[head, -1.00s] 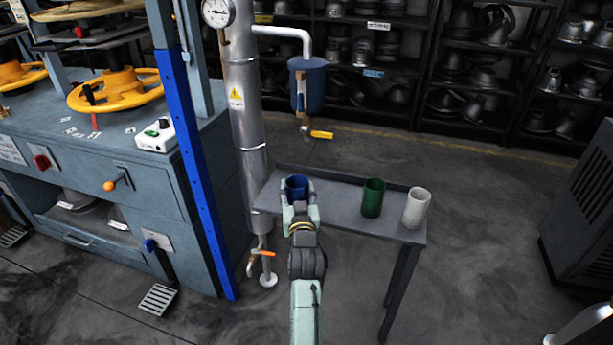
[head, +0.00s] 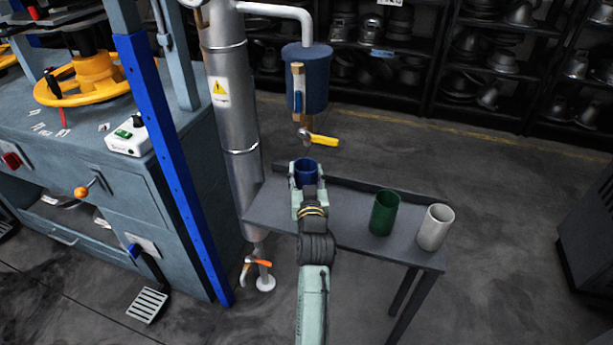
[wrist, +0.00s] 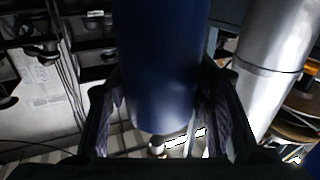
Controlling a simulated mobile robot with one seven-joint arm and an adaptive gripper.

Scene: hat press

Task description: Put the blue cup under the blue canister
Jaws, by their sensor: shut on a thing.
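The blue cup (head: 306,172) is upright in my gripper (head: 306,180), whose fingers are shut on its sides. In the head view the cup appears over the far left part of the grey table; its height above it is hard to judge. In the wrist view the blue cup (wrist: 162,70) fills the middle between the two dark fingers (wrist: 160,115). The blue canister (head: 306,85) hangs from a pipe behind and above the cup in the head view. A tap with a yellow handle (head: 322,139) sits below the canister, just above the cup in the picture.
The grey table (head: 350,232) carries a green cup (head: 384,213) and a white cup (head: 435,227) to the right. A silver column (head: 232,120) and a blue post (head: 170,150) stand left. Shelves (head: 420,110) line the back.

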